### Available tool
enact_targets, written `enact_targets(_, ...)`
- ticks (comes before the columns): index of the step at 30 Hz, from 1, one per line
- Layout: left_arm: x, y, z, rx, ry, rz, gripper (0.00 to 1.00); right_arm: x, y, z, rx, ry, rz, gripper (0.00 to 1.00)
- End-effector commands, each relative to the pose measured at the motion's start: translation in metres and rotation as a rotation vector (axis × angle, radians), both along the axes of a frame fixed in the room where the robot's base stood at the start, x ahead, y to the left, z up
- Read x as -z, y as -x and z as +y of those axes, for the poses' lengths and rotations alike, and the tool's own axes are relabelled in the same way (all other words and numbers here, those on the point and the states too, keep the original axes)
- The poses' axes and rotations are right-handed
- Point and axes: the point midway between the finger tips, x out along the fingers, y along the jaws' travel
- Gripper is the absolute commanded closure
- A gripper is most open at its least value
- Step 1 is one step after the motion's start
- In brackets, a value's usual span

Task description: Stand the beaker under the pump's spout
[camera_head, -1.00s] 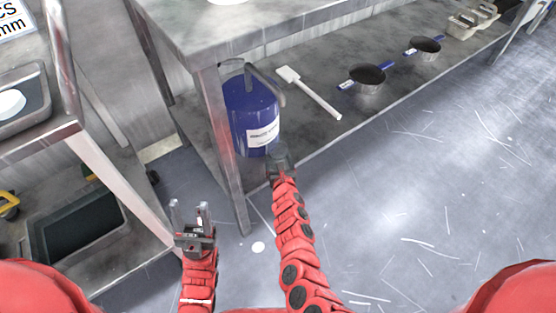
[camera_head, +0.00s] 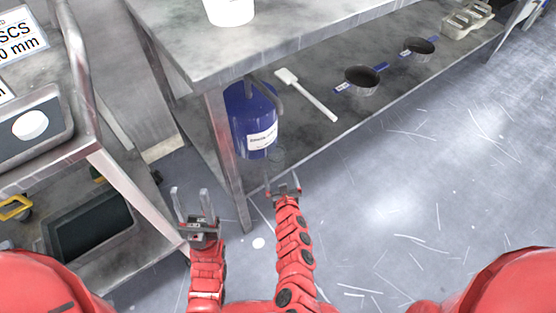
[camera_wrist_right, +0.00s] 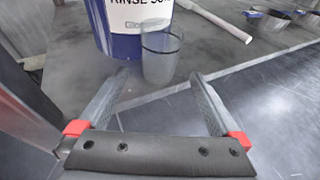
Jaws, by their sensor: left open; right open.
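The blue pump container (camera_head: 253,118), with a white label, stands on the lower shelf near the table leg. Its grey spout (camera_head: 272,88) curves over toward the front right. The clear beaker (camera_wrist_right: 162,55) stands upright in front of the container in the right wrist view, and the spout is out of that frame. In the head view the beaker (camera_head: 277,154) is faint, below the spout's end near the shelf's front edge. My right gripper (camera_head: 283,188) is open and empty, a short way in front of the beaker. My left gripper (camera_head: 192,205) is open and empty, left of the table leg.
A white brush-like tool (camera_head: 306,94) and dark-topped pans (camera_head: 362,82) lie right of the container on the shelf (camera_head: 330,135). The metal table leg (camera_head: 228,165) stands close left. A metal cart (camera_head: 125,185) is at the left. The floor at right is open.

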Motion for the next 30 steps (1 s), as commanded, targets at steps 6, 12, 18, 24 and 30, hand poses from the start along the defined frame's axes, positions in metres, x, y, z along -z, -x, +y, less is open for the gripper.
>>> enact_targets(6, -0.018, 0.0, 0.0, 0.0, -0.001, 0.001, 0.5, -0.01, 0.029, -0.004, 0.0, -0.001, 0.0, 0.0)
enact_targets(12, -0.019, 0.0, 0.0, -0.001, -0.001, 0.001, 0.5, -0.01, 0.034, -0.005, -0.002, 0.001, -0.001, 0.0)
enact_targets(18, -0.019, 0.0, 0.0, -0.001, -0.001, 0.001, 0.5, 0.029, 0.053, -0.04, 0.005, 0.263, 0.102, 0.0)
enact_targets(24, -0.019, 0.0, 0.0, -0.001, -0.001, 0.001, 0.5, 0.032, 0.103, -0.219, 0.133, 1.272, 0.323, 0.0)
enact_targets(30, -0.019, 0.0, 0.0, -0.001, -0.001, 0.001, 0.5, -0.168, 0.132, -0.298, 0.58, 2.256, 0.263, 0.0)
